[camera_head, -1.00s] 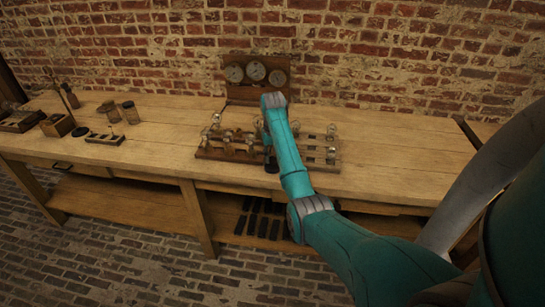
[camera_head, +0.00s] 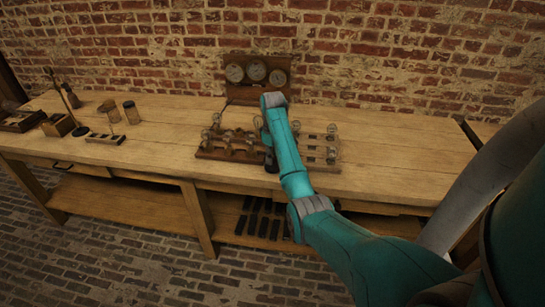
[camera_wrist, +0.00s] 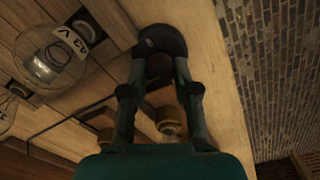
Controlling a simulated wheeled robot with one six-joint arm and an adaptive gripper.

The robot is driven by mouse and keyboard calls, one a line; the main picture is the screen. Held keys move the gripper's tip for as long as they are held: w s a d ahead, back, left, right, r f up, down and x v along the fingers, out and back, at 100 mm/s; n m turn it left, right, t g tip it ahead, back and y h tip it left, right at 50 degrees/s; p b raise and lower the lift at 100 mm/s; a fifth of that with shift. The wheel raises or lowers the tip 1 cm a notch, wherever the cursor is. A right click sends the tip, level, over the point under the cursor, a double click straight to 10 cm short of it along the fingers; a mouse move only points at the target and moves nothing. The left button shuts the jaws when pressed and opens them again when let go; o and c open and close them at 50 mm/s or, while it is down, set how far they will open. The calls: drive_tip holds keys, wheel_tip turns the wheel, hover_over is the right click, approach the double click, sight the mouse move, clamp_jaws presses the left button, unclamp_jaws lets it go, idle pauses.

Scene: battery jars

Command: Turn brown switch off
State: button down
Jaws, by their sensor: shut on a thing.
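A wooden switchboard (camera_head: 228,152) with small fittings and glass bulbs lies on the workbench in the head view, partly hidden behind my arm. My gripper (camera_wrist: 162,56) points down at its front edge. In the wrist view the fingers close at their tips on a dark round knob (camera_wrist: 160,38), which looks like a switch handle; its colour is too dark to tell for sure. Two brass posts (camera_wrist: 169,121) show between and beside the fingers on the board. A bulb (camera_wrist: 48,55) with a printed label is at the upper left.
A second board with bulbs (camera_head: 322,150) lies right of my arm. Jars (camera_head: 131,112) and small boxes are on the left of the workbench (camera_head: 400,160). The right of the bench is clear.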

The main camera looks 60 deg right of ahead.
drive_tip(key=shift+n, duration=0.4)
drive_tip(key=c, duration=0.9)
unclamp_jaws()
drive_tip(key=shift+o, duration=0.2)
